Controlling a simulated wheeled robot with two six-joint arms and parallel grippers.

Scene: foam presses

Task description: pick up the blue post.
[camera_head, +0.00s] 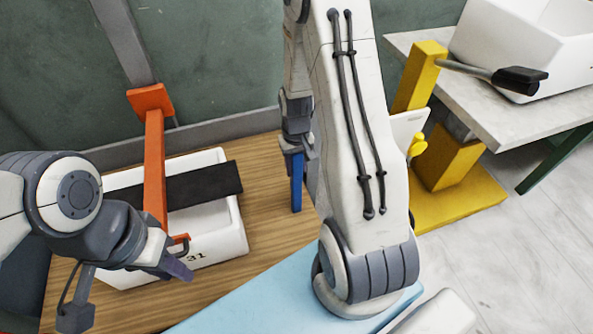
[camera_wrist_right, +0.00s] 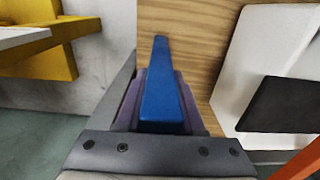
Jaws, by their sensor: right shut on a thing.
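The blue post (camera_head: 297,185) is a slim upright bar in front of the wooden tabletop, right of the white bin. My right gripper (camera_head: 293,147) is shut on its upper part. In the right wrist view the blue post (camera_wrist_right: 161,90) runs away from me between the two purple-grey fingers of my right gripper (camera_wrist_right: 160,100). I cannot tell whether its lower end touches the wood. My left gripper (camera_head: 172,268) is at the lower left, by the front of the bin. One purple fingertip shows, and the gap between its fingers is hidden.
A white bin (camera_head: 228,240) marked 31 stands on the wooden table (camera_head: 265,190). A black bar and an orange post (camera_head: 154,165) are over it. A light blue panel (camera_head: 245,308) lies in front. A yellow press stand (camera_head: 455,205) and a grey bench (camera_head: 500,110) are at the right.

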